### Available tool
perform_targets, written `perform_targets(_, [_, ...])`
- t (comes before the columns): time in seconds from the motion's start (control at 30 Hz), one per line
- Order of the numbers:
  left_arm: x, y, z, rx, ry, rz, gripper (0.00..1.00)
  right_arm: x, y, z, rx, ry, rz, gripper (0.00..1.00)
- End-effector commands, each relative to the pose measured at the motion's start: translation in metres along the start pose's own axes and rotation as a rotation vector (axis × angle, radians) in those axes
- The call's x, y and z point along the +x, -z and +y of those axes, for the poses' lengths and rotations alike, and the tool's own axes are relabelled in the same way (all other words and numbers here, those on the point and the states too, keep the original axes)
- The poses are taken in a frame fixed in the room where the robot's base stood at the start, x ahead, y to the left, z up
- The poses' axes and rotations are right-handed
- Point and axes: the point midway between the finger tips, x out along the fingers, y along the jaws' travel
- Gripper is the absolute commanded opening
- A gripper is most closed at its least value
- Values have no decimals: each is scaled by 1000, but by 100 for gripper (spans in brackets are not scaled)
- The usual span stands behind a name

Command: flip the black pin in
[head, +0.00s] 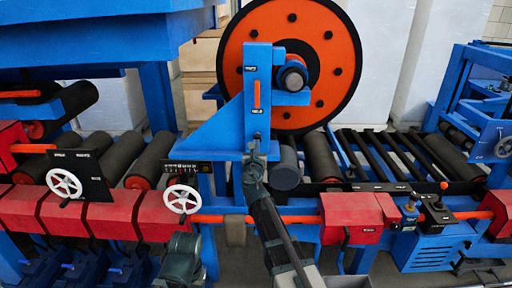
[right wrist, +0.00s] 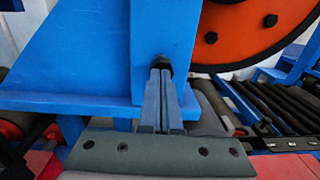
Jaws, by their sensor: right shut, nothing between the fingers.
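The black pin (right wrist: 160,64) sticks out low on the front of the blue upright post (right wrist: 146,30) in the right wrist view. It shows as a small dark spot on the post in the head view (head: 257,136). My right gripper (right wrist: 160,72) points up at the pin, its fingers closed together and empty. Its tips overlap the pin's lower edge in the picture; I cannot tell whether they touch it. In the head view my right gripper (head: 256,150) is just below the pin.
A large orange disc (head: 325,50) with a black rim stands behind the post. An orange lever (head: 256,93) is higher on the post. Black rollers (head: 378,155) lie to the right. White handwheels (head: 182,199) and red blocks (head: 350,215) line the front.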

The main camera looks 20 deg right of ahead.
Motion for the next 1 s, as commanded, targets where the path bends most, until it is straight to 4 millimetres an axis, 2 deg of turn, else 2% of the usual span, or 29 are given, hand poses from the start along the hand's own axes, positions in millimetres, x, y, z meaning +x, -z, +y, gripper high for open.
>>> perform_targets(0.17, [-1,0,0,0,0,0,58,2,-1,0,-3,2,-1,0])
perform_targets(0.37, [-1,0,0,0,0,0,58,-13,-1,-2,-2,1,-1,0])
perform_targets(0.57, [0,0,0,0,0,0,58,-46,-1,-5,0,2,-2,0])
perform_targets(0.9, [2,0,0,0,0,0,58,-122,-1,-4,0,0,-1,0])
perform_targets(1.0, [2,0,0,0,0,0,58,-133,-1,-4,0,1,-1,0])
